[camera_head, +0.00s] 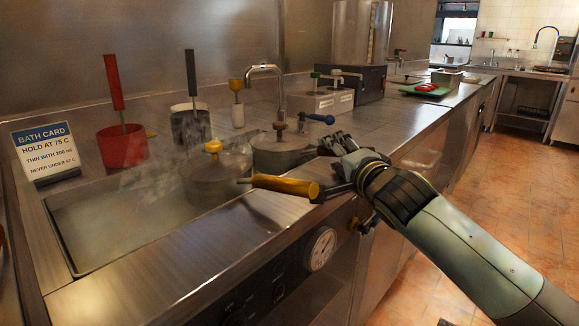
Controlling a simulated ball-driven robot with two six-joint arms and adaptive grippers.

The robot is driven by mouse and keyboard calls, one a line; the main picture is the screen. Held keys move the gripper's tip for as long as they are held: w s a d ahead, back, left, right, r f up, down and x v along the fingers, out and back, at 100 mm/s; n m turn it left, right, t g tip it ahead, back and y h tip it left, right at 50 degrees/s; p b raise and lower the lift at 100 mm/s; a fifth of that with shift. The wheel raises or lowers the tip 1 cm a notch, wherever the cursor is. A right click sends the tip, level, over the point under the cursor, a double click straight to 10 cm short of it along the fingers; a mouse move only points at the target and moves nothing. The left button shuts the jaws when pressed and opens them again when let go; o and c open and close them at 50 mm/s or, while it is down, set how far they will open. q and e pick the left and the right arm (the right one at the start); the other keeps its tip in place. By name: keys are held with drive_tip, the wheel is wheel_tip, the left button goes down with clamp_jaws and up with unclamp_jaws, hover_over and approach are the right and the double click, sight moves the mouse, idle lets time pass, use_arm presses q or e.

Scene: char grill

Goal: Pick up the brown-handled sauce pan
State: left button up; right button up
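A grey lidded sauce pan with a brown knob (280,150) stands on the counter at the right edge of the bath. Its handle is not clear; my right gripper covers the area to its right. My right gripper (334,146) is just right of this pan, low over the counter; I cannot tell whether its dark fingers are open or shut, or touch anything. A second lidded pan with a yellow knob (215,175) sits in the steaming bath. A thick yellow-brown handle (285,187) points right from it, below my gripper. My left gripper is out of view.
The steaming bath (75,262) has a steel rim. Behind it stand a red pot (122,146), a dark pot (190,126), a tap (280,85) and a blue handle (318,118). A sign (45,150) stands left. The counter farther right has clear room.

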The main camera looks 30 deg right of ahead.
drive_tip(key=shift+w+d, duration=0.1)
drive_tip(key=shift+w, duration=0.4)
drive_tip(key=shift+c, duration=0.2)
clamp_jaws()
drive_tip(key=shift+r, duration=0.15)
